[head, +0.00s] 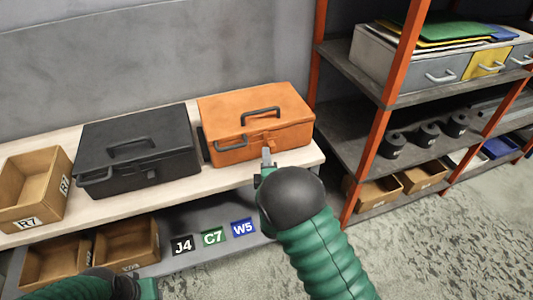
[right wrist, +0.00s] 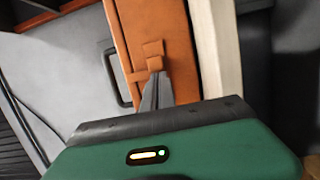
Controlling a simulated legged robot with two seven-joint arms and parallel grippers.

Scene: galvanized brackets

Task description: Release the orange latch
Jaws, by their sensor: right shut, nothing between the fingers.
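An orange case (head: 257,119) with a dark handle (head: 260,115) stands shut on the bench, at its right end. Its orange latch (head: 266,141) is on the front face, and it also shows in the right wrist view (right wrist: 153,50). My right gripper (head: 267,154) is shut with nothing between its fingers. In the right wrist view its fingertips (right wrist: 154,78) are at the lower end of the latch; I cannot tell whether they touch it. My left arm shows only at the lower left edge, and its fingers are out of view.
A black case (head: 137,150) stands left of the orange one, and a wooden bin (head: 35,188) is at the bench's left end. Orange-posted shelving (head: 376,135) is close on the right. More bins (head: 127,246) and label cards (head: 213,238) are below the bench top (head: 190,190).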

